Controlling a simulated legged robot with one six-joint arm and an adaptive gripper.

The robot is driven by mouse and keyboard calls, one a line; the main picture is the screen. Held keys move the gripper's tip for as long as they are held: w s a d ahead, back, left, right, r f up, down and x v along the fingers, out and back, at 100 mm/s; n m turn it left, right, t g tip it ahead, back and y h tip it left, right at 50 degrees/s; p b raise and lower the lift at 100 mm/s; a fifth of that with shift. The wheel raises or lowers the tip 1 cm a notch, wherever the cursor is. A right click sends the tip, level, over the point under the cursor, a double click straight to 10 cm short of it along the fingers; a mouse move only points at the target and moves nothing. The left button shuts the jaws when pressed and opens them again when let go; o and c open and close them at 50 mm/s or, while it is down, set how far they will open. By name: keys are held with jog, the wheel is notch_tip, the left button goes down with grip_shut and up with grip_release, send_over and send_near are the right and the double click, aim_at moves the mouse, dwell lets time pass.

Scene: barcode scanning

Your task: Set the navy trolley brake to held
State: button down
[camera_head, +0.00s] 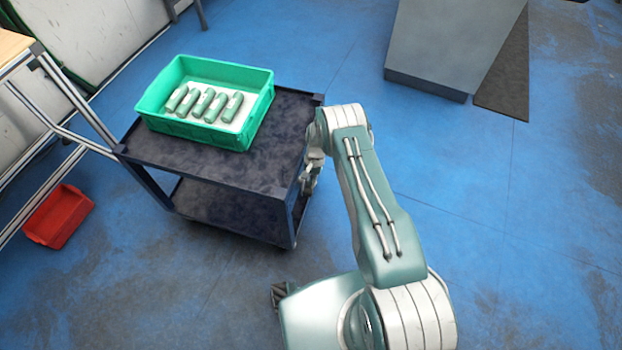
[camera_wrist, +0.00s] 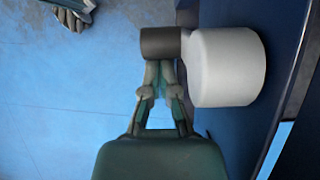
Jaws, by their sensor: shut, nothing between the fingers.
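The navy trolley (camera_head: 240,172) stands left of my arm and carries a green crate. In the wrist view its dark blue side (camera_wrist: 292,60) runs along the right. Beside that side are a white cylinder (camera_wrist: 228,68) and a smaller dark grey cylinder (camera_wrist: 160,43); these look like the brake parts, but I cannot tell its setting. My gripper (camera_wrist: 160,72) is shut and empty, its fingertips right at the dark grey cylinder; I cannot tell whether they touch. In the head view my gripper (camera_head: 309,180) is low at the trolley's right side, partly hidden by my arm.
The green crate (camera_head: 170,128) holds several green-and-white cylinders (camera_head: 208,104) on the trolley's top. A red bin (camera_head: 58,216) lies on the floor at left, by a metal-framed bench (camera_head: 75,92). A grey cabinet (camera_head: 450,45) stands at the back. Blue floor at right is clear.

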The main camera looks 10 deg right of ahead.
jog(key=shift+s+a+f+g+y, duration=0.2)
jog(key=shift+s+a+g+y, duration=0.2)
jog(key=shift+s+g, duration=0.25)
dwell(0.4)
notch_tip(320, 180, up, 10)
dwell(0.7)
jog(key=shift+f, duration=0.1)
